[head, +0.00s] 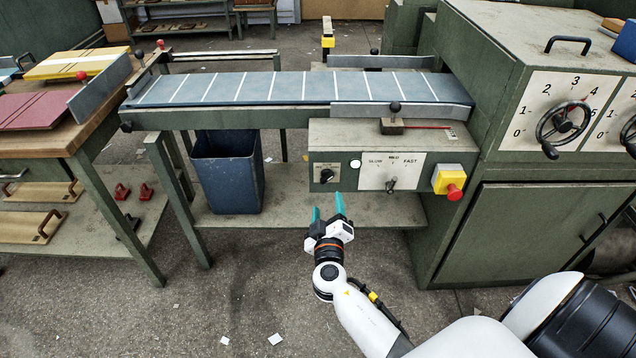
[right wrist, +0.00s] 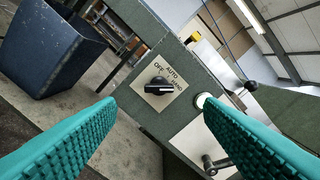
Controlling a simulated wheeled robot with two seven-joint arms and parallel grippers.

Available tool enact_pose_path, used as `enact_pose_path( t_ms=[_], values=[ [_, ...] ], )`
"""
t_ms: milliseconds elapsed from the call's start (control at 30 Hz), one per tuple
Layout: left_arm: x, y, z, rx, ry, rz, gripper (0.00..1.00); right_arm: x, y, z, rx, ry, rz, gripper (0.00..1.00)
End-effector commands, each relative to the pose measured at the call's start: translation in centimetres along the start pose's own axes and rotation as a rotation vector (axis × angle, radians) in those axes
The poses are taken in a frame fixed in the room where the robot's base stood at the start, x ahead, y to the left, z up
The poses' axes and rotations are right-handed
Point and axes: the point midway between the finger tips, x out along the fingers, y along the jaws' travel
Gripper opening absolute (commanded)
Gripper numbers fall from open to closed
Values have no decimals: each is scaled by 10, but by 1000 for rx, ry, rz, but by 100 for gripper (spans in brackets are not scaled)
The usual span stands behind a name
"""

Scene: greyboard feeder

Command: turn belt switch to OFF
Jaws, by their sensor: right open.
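The belt switch (head: 326,175) is a black rotary knob on a pale plate at the left end of the control panel under the belt. In the right wrist view the knob (right wrist: 158,86) shows up close, with OFF, AUTO and HAND printed around it. Its bar lies across the plate with one end near HAND; I cannot clearly read its pointer mark. My right gripper (head: 327,208) is open and empty, in front of and just below the switch in the head view. Its teal fingers lie either side of the knob in the wrist view, apart from it. My left gripper is not in view.
Right of the switch are a lit white lamp (head: 355,163), a SLOW–FAST speed lever (head: 391,184) and a red stop button (head: 454,191) on a yellow box. A blue bin (head: 228,172) stands on the shelf at left. The floor before the panel is mostly clear.

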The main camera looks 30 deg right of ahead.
Motion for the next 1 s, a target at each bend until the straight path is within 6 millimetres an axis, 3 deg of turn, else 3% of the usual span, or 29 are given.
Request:
enact_pose_path(
  t_ms=[200,433,600,867,1000],
  values=[
    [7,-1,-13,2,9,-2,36,47,-1,1,-2,-1,0,62],
    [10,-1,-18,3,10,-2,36,82,1,0,-2,0,2,62],
    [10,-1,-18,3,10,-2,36,93,1,0,-1,0,3,62],
    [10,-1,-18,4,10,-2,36,94,1,0,-1,0,3,62],
    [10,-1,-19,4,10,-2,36,94,1,0,-1,0,4,44]
  ],
)
